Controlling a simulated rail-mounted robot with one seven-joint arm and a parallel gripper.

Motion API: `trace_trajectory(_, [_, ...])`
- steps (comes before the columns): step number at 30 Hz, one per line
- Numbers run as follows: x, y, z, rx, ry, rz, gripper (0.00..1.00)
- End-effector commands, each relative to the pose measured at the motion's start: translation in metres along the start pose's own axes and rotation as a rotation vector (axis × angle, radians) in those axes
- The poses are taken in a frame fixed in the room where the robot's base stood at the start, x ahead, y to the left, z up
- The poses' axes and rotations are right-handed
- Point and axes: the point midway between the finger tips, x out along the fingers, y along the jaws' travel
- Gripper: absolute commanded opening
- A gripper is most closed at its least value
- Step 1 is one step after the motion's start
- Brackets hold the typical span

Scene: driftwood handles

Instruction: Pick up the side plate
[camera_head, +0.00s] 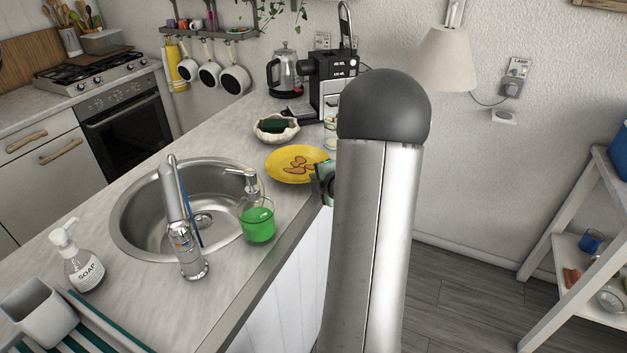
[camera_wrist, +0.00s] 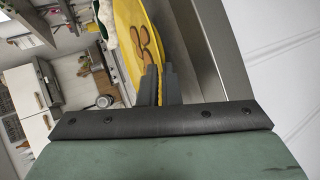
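The side plate (camera_head: 279,161) is yellow, holds several brown biscuits, and lies near the counter's edge just left of my arm in the head view. In the wrist view the plate (camera_wrist: 126,22) appears edge-up because the view is turned. My gripper (camera_wrist: 160,82) has its two dark fingers close together, one on each side of the plate's rim, with a thin yellow strip showing between them. In the head view my gripper is mostly hidden behind my arm; only a greenish part shows beside the plate. I cannot tell whether the plate is off the counter.
A bowl (camera_head: 268,133) with a dark green item, a glass (camera_head: 331,131) and a coffee machine (camera_head: 334,76) stand beyond the plate. A green soap dispenser (camera_head: 257,224) and the sink (camera_head: 135,217) are nearer. The floor right of the counter is clear.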

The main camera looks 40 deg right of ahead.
Motion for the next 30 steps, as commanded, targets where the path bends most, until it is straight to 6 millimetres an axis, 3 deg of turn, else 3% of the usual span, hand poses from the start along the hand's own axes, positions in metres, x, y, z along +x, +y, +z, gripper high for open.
trace_trajectory(4, [-0.016, 0.024, -0.001, -0.005, -0.003, 0.007, 0.0])
trace_trajectory(11, [-0.08, 0.053, -0.019, -0.008, -0.004, 0.008, 0.0])
trace_trajectory(15, [-0.116, 0.05, -0.033, -0.003, -0.003, 0.006, 0.0])
trace_trajectory(21, [-0.152, 0.049, -0.047, -0.002, -0.002, 0.004, 0.0])
trace_trajectory(30, [-0.17, 0.047, -0.054, -0.001, 0.0, 0.002, 0.0])
